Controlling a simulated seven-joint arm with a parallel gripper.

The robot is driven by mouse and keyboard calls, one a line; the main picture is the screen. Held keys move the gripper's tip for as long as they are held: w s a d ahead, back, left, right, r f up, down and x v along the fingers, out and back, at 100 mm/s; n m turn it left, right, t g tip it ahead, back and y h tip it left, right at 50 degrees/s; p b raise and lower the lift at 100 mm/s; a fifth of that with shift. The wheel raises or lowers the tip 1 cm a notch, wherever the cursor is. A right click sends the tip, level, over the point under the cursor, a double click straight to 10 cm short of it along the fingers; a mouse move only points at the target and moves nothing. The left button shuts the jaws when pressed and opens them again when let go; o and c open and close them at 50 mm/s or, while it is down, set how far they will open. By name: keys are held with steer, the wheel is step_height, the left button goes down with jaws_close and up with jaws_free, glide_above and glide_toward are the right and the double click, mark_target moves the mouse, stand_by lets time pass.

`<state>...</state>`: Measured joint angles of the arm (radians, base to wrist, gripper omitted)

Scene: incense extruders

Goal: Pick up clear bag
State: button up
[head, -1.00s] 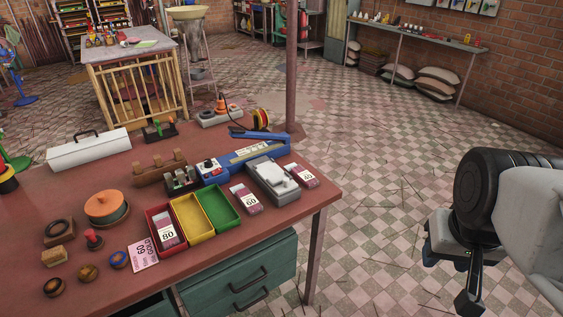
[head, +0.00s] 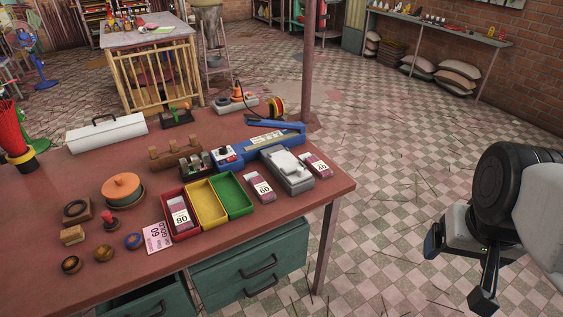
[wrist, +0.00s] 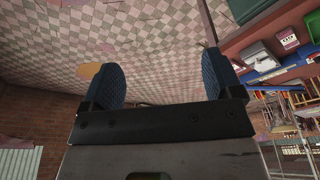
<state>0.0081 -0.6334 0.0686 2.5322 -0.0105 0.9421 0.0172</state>
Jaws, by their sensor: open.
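No bag is plainly recognisable as clear at this size. Small packs with pink and white labels lie on the red-brown table: one marked 80 (head: 180,218) in the red tray, one marked 60 (head: 260,187) right of the green tray, and one (head: 316,165) near the table's right edge. A pale whitish item (head: 287,163) lies on the grey scale; I cannot tell whether it is a bag. My gripper (head: 460,270) is open and empty, off the table's right side above the floor. Its two blue-padded fingers show apart in the wrist view (wrist: 162,82).
Red, yellow (head: 206,203) and green (head: 234,195) trays stand side by side. A blue sealer (head: 262,146) lies behind them. A pink card (head: 157,237) lies left of the red tray. A pole (head: 307,60) stands behind the table. Floor between table and gripper is clear.

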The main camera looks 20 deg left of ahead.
steer(key=w+a+f+n+g, duration=0.1)
steer(key=w+a+n, duration=0.1)
steer(key=w+a, duration=0.85)
steer(key=w+a+f+n, duration=0.25)
steer(key=w+a, duration=0.45)
steer(key=w, duration=0.6)
steer(key=w+a+f+n, duration=0.1)
steer(key=w+a+f, duration=0.2)
steer(key=a, duration=0.6)
steer(key=w+a+f+n+g, duration=0.1)
steer(key=w+a+f+n, duration=0.1)
steer(key=w+a+f, duration=0.2)
steer(key=w+a+f+n, duration=0.1)
steer(key=w+a+f, duration=0.2)
steer(key=a+f, duration=0.5)
steer(key=shift+w+a+f+n+g, duration=0.1)
steer(key=shift+a+n+g, duration=0.05)
steer(key=shift+a, duration=1.35)
steer(key=shift+w+a+n+g, duration=0.1)
steer(key=shift+a+g, duration=0.05)
steer(key=shift+a, duration=1.3)
steer(key=shift+a+f, duration=0.35)
steer(key=shift+a, duration=0.1)
